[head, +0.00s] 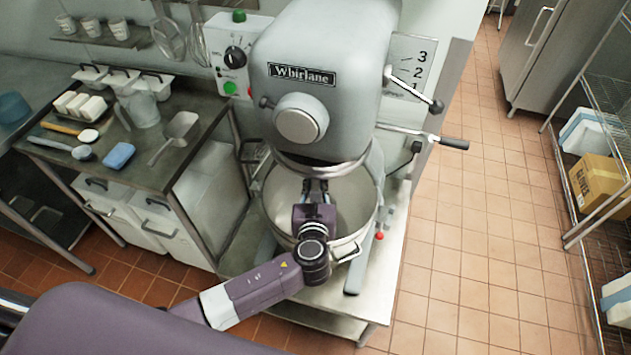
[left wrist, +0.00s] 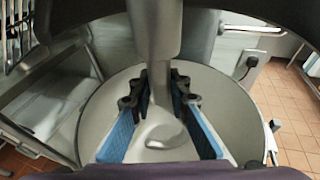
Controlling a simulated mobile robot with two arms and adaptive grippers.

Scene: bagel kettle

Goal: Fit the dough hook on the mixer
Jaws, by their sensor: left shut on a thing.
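The grey mixer (head: 325,80), labelled Whirlane, stands on a low metal table. Its steel bowl (head: 350,205) sits under the mixer head. My left gripper (head: 316,187) is over the bowl, just beneath the mixer head. In the left wrist view the left gripper (left wrist: 158,88) is shut on the shank of the pale metal dough hook (left wrist: 162,133). The hook stands upright, with its curved end low over the bowl. Its upper part runs up under the mixer head, and I cannot tell whether it is seated. In the head view the hook is mostly hidden. My right gripper is not in view.
A steel side table (head: 150,170) at left holds a blue sponge (head: 118,155), a scoop (head: 178,132), a jug and other small items. White bins stand below it. A wire shelf with a cardboard box (head: 598,182) is at right. The tiled floor between is clear.

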